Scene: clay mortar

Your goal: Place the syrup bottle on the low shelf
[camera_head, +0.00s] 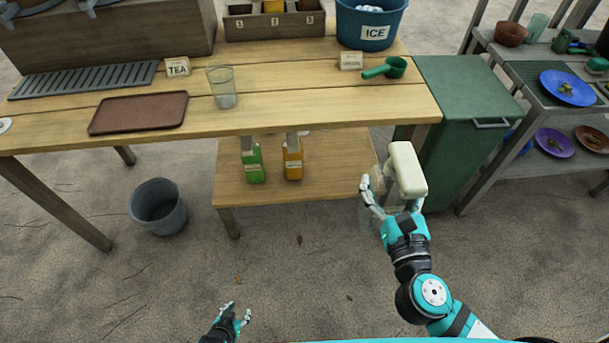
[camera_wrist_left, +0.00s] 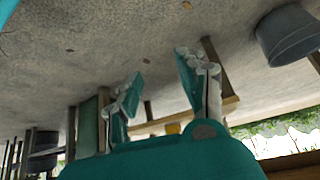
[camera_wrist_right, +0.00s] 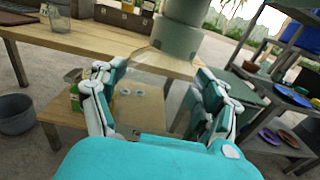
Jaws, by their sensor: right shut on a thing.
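The syrup bottle (camera_head: 406,169) is held in my right gripper (camera_head: 392,198), with its pale cap on top and its clear body mostly hidden by the fingers. In the right wrist view its grey-green cap (camera_wrist_right: 180,38) rises above the spread fingers (camera_wrist_right: 155,100), which close around its clear body. The bottle is beside the right front corner of the low shelf (camera_head: 335,165). A green bottle (camera_head: 252,163) and an amber bottle (camera_head: 293,160) stand upright on the shelf's left half. My left gripper (camera_head: 236,316) is low over the ground, open and empty; its fingers (camera_wrist_left: 165,95) are apart.
The shelf's right half is bare, under the wooden table top (camera_head: 300,100). A green bin (camera_head: 465,105) stands to the right of the table. A grey bucket (camera_head: 158,207) stands on the ground at left. A rack with plates (camera_head: 568,88) is at far right.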

